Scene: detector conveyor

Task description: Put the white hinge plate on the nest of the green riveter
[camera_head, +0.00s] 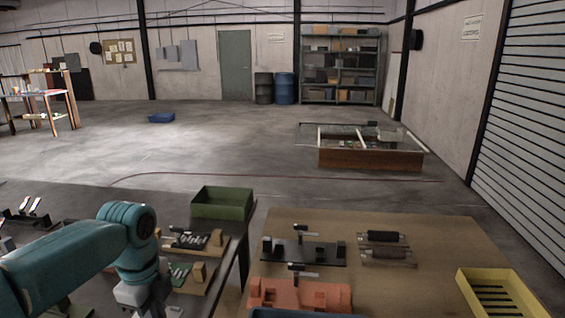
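My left arm comes in from the left, and its pale wrist and gripper (140,295) reach down at the bottom edge over the dark bench. The fingertips are cut off or hidden, so I cannot tell whether they hold anything. My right gripper is out of view. Two narrow whitish pieces (33,206) lie tilted in a dark holder at the far left; I cannot tell if one is the white hinge plate. A dark strip (300,313) shows in front of the orange fixture (300,293), mostly cut off; I cannot confirm it as the green riveter.
A black fixture (303,251) stands behind the orange one on the brown table (450,240). Dark rollers (384,245) lie right of it, and a yellow slotted tray (497,292) at front right. A green bin (222,202) and small fixtures (190,240) stand on the left bench.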

